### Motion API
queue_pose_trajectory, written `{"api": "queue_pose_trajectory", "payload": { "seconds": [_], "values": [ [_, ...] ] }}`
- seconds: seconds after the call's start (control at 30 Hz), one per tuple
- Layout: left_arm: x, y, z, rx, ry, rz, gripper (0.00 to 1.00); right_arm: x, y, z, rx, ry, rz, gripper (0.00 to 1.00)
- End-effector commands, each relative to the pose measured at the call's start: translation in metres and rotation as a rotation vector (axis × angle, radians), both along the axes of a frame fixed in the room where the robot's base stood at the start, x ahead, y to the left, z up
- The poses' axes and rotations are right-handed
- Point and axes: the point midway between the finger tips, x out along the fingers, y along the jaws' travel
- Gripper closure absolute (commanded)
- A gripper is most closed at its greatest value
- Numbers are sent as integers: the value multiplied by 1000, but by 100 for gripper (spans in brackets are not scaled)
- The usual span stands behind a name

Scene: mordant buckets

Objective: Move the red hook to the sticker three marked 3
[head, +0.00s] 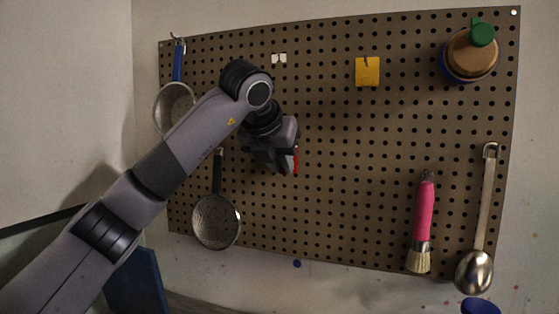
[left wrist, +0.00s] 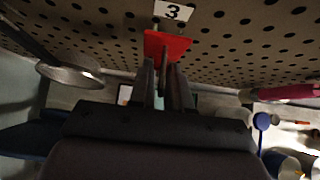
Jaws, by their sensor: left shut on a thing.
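My left gripper (head: 286,164) is at the pegboard, left of its middle, and is shut on the red hook (head: 295,160). In the left wrist view the red hook (left wrist: 166,45) is a flat red piece between the fingertips (left wrist: 163,80), close to the board. The sticker marked 3 (left wrist: 174,11) is white with a black digit and shows just above the red hook. I cannot tell whether the hook touches the board. My right gripper is in neither view.
The pegboard (head: 335,200) also carries a blue-handled strainer (head: 178,62), a skimmer (head: 216,219), a yellow piece (head: 367,72), a green-capped bottle (head: 470,55), a pink brush (head: 424,210) and a ladle (head: 474,271). The skimmer hangs close to my left gripper. The board's middle is bare.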

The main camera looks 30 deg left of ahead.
Motion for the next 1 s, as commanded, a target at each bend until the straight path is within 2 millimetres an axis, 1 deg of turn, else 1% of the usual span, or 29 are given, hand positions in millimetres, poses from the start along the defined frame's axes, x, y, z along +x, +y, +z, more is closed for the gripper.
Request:
{"api": "queue_pose_trajectory", "payload": {
  "seconds": [0.67,0.7,0.73,0.77,1.0],
  "values": [
    [17,4,1,0,0,0,100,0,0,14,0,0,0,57],
    [16,4,0,0,0,0,69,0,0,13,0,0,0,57],
    [16,4,0,0,0,0,60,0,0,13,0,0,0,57],
    [16,4,0,0,0,0,53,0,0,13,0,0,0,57],
    [16,4,0,0,0,0,53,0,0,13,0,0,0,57]
  ]
}}
